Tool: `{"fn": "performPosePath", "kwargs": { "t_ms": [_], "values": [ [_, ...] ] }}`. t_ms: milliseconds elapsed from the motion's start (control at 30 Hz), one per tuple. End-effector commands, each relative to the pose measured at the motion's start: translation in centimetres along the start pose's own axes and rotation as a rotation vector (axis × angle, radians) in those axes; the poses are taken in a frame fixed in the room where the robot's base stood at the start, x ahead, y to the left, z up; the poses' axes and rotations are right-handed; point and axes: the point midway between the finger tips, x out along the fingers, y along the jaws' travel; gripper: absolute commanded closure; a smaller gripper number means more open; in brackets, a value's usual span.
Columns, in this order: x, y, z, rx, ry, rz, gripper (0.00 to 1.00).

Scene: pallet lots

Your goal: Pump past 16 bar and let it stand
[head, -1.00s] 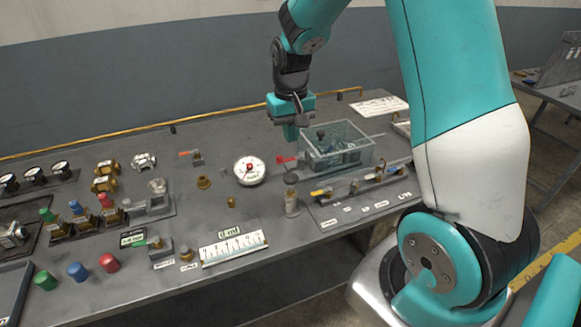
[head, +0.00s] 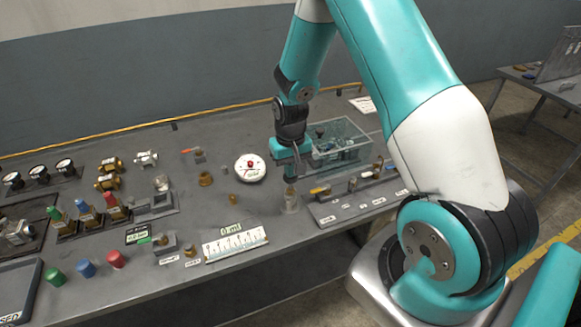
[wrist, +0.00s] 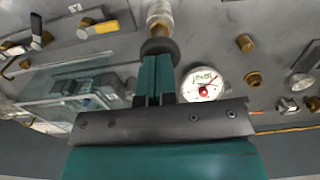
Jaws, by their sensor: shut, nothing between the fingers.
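The round white pressure gauge (head: 250,167) with a red needle lies on the bench; it also shows in the wrist view (wrist: 203,84), where its scale is too small to read. The pump's upright cylinder (head: 291,203) stands in front of the clear tank (head: 350,150). My gripper (head: 291,176) is shut and empty, pointing down over the pump. In the wrist view, the pump's dark round knob (wrist: 159,46) sits right at the shut fingertips; I cannot tell whether they touch.
A valve panel (head: 345,208) with several levers lies right of the pump.

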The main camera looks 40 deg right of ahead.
Motion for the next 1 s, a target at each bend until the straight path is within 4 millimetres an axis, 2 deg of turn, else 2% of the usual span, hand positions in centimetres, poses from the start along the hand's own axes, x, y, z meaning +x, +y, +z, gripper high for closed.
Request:
{"fn": "performPosePath", "kwargs": {
  "t_ms": [133, 333, 667, 833, 1000],
  "values": [
    [0.8, 0.0, 0.0, 0.000, -0.001, 0.000, 1.00],
    [3.7, 0.0, 0.0, 0.000, -0.001, 0.000, 1.00],
    [3.8, 0.0, 0.1, 0.000, -0.004, 0.000, 1.00],
    [2.9, 0.0, 0.1, 0.000, -0.004, 0.000, 1.00],
    [-0.5, -0.1, 0.1, -0.002, 0.001, 0.000, 1.00]
  ]
}}
